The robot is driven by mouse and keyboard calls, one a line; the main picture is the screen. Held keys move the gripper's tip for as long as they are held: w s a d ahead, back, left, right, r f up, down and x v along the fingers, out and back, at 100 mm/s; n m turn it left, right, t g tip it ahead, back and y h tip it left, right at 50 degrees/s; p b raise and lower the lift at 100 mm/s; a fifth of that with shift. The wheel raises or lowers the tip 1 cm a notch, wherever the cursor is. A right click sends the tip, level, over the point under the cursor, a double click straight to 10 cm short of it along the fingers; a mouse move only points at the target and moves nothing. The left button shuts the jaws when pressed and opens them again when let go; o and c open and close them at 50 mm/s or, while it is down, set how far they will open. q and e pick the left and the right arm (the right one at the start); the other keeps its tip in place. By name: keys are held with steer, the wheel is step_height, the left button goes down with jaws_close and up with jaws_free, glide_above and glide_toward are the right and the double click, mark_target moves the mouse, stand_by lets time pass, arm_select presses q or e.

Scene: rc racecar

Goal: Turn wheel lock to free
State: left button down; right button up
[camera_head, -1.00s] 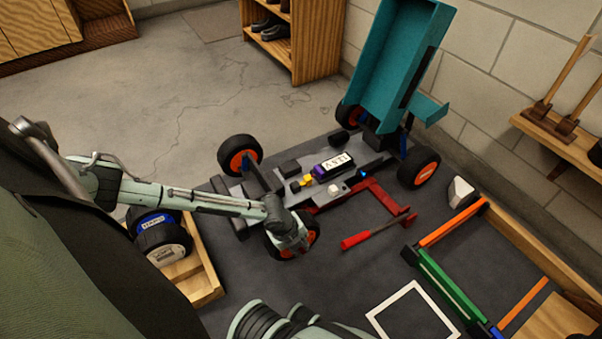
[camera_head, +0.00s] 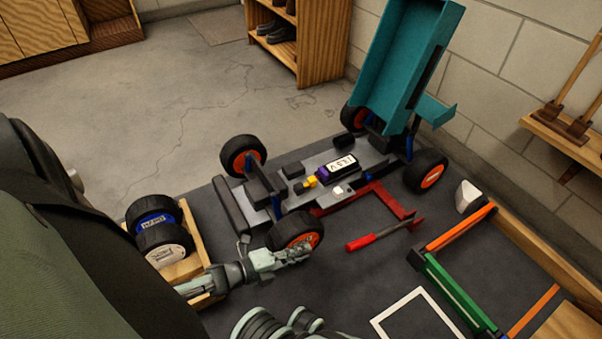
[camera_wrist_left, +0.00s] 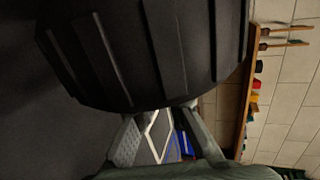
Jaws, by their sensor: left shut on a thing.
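The RC car (camera_head: 325,175) stands on the dark mat with its teal body shell (camera_head: 405,60) tipped up. Its near front wheel (camera_head: 295,232) has a black tyre and an orange rim. My left gripper (camera_head: 290,256) is at the lower, outer side of this wheel, shut on a small part there that I take to be the wheel lock. The fingers and tyre hide that part. In the left wrist view the black tyre (camera_wrist_left: 150,50) fills the top, and the left gripper's fingertips (camera_wrist_left: 162,113) meet its lower edge.
A red-handled tool (camera_head: 380,236) lies on the mat right of the wheel. A wooden tray (camera_head: 203,250) with spare wheels (camera_head: 155,228) is at the left. A white square outline (camera_head: 415,318) and a green-and-orange frame (camera_head: 455,290) are at lower right.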

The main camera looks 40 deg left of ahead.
arm_select(q)
steer(key=shift+f+t+h, duration=0.2)
steer(key=shift+t+h, duration=0.4)
steer(key=shift+t, duration=0.9)
steer(key=shift+w+t, duration=0.15)
steer(key=shift+t, duration=0.15)
steer(key=c, duration=1.6)
jaws_free()
steer(key=shift+h, duration=0.3)
steer(key=shift+o, duration=0.2)
steer(key=shift+s, duration=0.2)
steer(key=v, duration=1.1)
steer(key=shift+s, duration=0.35)
steer(key=shift+a+r, duration=0.1)
